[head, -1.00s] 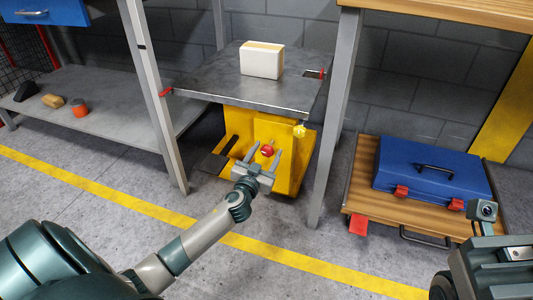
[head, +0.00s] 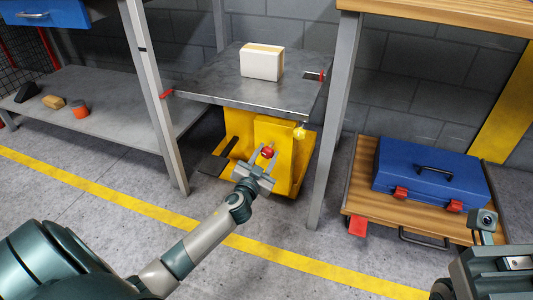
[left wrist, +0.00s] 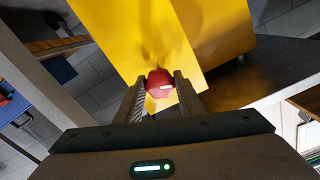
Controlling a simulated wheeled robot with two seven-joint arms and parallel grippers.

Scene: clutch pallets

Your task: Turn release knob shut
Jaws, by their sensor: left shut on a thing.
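The release knob (head: 267,152) is a small red knob on the front of the yellow lift base (head: 240,124). In the left wrist view the red knob (left wrist: 160,83) has a pale mark on its face and sits between my two fingertips. My left gripper (head: 266,155) is shut on the knob; the fingers touch its sides. My right gripper (head: 514,262) is only partly in view at the lower right, and its fingers cannot be made out.
A grey metal platform (head: 225,92) above the yellow base carries a white and tan box (head: 262,62). Grey table legs stand on both sides. The floor in front is clear.

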